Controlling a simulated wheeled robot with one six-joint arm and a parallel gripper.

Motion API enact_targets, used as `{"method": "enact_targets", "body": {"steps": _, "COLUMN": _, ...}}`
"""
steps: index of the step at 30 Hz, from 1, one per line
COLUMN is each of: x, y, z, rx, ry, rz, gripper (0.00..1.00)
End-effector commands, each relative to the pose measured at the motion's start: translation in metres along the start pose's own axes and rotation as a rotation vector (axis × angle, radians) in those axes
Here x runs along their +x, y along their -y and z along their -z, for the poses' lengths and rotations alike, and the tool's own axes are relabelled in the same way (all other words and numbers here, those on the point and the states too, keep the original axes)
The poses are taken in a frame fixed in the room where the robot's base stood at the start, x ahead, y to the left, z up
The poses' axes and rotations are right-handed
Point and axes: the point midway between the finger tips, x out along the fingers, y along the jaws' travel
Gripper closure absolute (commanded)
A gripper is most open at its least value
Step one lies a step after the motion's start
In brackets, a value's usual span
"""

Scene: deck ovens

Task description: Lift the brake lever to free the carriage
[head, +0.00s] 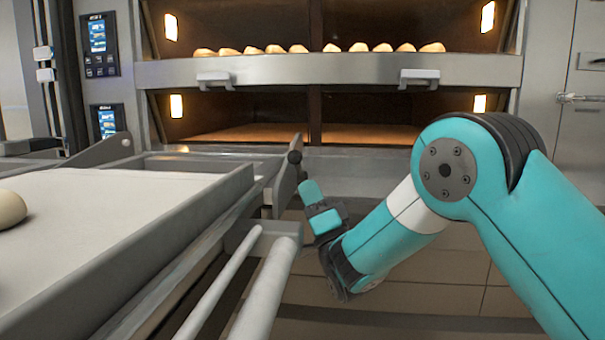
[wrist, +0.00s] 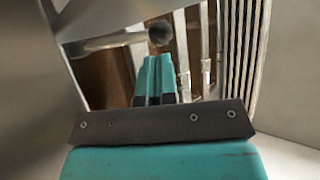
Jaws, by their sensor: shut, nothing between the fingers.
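The brake lever ends in a dark round knob (head: 295,157) beside the carriage's right end in the head view. In the wrist view the knob (wrist: 160,33) stands just beyond my fingertips, with a metal rod running to its left. My gripper (head: 305,186) is just below the knob and to its right. In the wrist view my gripper (wrist: 155,62) has its two teal fingers together, with nothing between them. I cannot tell whether the fingertips touch the knob. The carriage (head: 215,215) is a metal frame with a pale loading surface at the left.
A dough piece (head: 10,208) lies on the pale surface at the far left. Deck ovens (head: 330,70) stand behind, with several loaves on the upper deck and the lower deck bare. Metal rails (head: 265,290) run along the carriage's near side. Tiled floor (head: 430,285) is open below my arm.

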Motion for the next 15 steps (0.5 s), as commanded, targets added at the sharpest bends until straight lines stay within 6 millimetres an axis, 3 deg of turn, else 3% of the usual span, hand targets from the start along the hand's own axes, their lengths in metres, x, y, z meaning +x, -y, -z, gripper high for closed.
{"method": "enact_targets", "body": {"steps": 6, "x": 0.033, "y": 0.000, "z": 0.000, "rx": -0.001, "ry": -0.001, "rz": 0.003, "gripper": 1.00}}
{"method": "enact_targets", "body": {"steps": 15, "x": 0.044, "y": 0.000, "z": 0.000, "rx": 0.000, "ry": -0.001, "rz": -0.001, "gripper": 1.00}}
